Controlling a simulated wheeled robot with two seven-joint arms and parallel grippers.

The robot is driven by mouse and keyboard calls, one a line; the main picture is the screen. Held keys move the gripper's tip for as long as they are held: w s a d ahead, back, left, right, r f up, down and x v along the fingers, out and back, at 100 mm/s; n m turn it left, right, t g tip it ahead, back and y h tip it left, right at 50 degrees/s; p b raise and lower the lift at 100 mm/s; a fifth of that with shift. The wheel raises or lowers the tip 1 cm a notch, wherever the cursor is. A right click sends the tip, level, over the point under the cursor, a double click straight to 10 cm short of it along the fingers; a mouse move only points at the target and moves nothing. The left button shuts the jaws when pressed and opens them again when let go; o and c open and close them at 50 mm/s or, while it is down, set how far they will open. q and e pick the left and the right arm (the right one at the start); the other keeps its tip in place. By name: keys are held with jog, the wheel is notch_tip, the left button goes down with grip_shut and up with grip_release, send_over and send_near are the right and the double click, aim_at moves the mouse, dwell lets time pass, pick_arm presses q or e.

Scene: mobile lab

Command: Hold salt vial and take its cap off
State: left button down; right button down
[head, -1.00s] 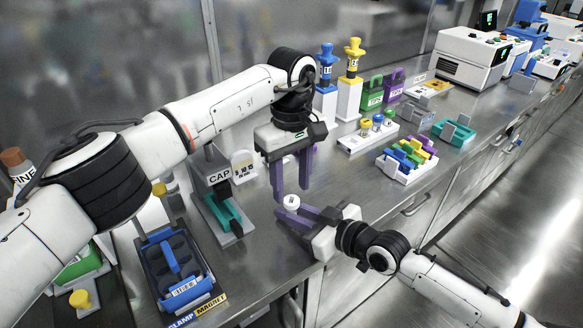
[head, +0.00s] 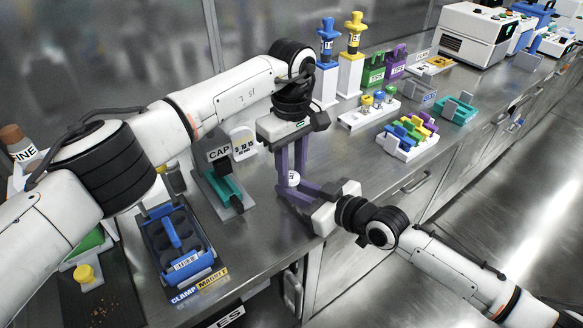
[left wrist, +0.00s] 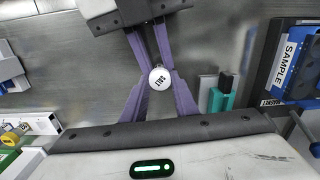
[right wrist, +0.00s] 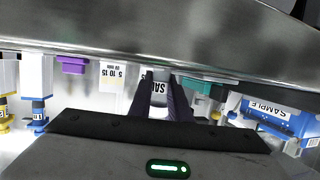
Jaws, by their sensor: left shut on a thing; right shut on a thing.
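The salt vial shows in the head view as a white round cap (head: 293,178) between purple fingers. In the left wrist view the cap (left wrist: 160,78) faces the camera and reads SALT. My left gripper (head: 291,176) points down from above and is shut on the cap. My right gripper (head: 290,188) comes in from the right, level and low over the bench, and is shut on the vial body (right wrist: 158,88), whose label shows between its fingers. The vial looks upright. Most of its body is hidden by the fingers, and I cannot tell whether the cap has turned or lifted.
A CAP stand with a teal holder (head: 230,193) stands left of the grippers. A blue rack (head: 152,240) is nearer at left. A white tray of coloured blocks (head: 408,150) is at right. Bare bench lies around the grippers.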

pick_arm(q)
jog(key=n, duration=1.2)
jog(key=shift+n, duration=0.4)
jog(key=n, duration=1.2)
jog(key=shift+r+n, duration=0.1)
jog(key=shift+n, duration=0.3)
jog(key=n, duration=0.9)
jog(key=shift+n, duration=0.3)
